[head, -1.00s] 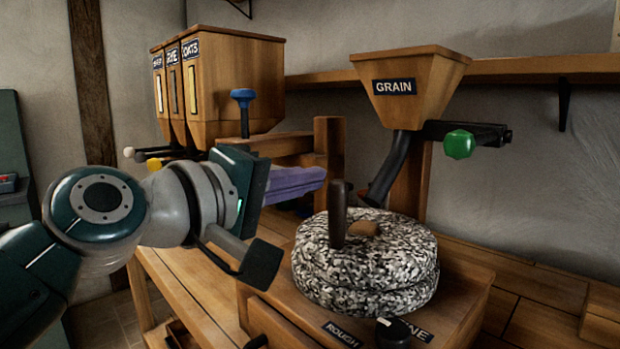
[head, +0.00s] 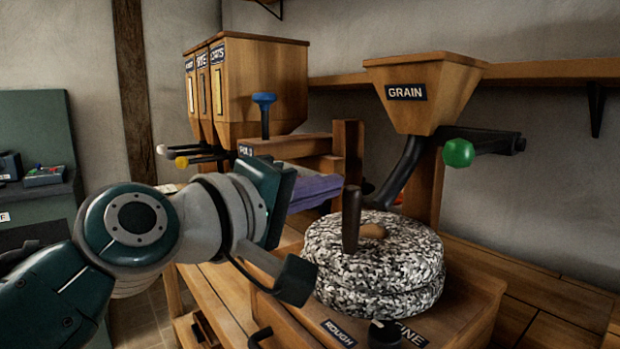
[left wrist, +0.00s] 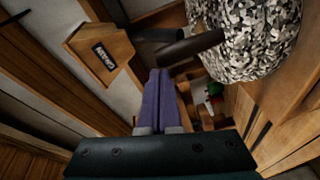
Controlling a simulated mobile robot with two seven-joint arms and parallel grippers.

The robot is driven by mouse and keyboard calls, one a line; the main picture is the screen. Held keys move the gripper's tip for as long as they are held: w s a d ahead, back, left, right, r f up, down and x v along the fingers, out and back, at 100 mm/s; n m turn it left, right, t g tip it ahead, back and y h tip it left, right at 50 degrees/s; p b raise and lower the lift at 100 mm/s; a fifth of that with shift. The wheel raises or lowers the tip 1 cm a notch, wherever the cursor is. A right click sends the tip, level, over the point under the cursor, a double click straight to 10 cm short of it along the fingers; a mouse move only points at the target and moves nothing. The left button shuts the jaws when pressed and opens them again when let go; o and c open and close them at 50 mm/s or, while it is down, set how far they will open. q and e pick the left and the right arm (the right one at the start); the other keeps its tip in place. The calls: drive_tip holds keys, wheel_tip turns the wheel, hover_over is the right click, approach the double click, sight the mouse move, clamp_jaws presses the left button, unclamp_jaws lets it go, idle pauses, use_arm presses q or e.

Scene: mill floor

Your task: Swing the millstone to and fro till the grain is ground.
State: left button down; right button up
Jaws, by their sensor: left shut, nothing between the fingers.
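The round speckled black-and-white millstone (head: 375,285) lies on a wooden mill bench, with a dark upright handle (head: 352,220) at its near left side. A brown patch, maybe grain, shows at its middle. The GRAIN hopper (head: 425,95) stands above, its black chute (head: 398,172) running down behind the stone. My left gripper (head: 338,185) has its purple fingers shut and empty, left of the handle in the head view. In the left wrist view the shut fingertips (left wrist: 158,72) point towards the handle (left wrist: 190,48), apart from it. My right gripper is out of view.
A green knob (head: 458,153) sits on an arm beside the hopper. A dial (head: 384,334) between ROUGH and FINE is on the bench front. Labelled wooden bins (head: 250,85) stand behind my left arm. A wooden post (head: 347,150) rises behind the handle.

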use_arm(q)
drive_tip(key=shift+s+d+p, duration=0.4)
drive_tip(key=shift+s+d, duration=0.1)
drive_tip(key=shift+d, duration=0.15)
drive_tip(key=shift+s+d+p, duration=0.4)
drive_tip(key=shift+s+d, duration=0.05)
drive_tip(key=shift+d, duration=0.2)
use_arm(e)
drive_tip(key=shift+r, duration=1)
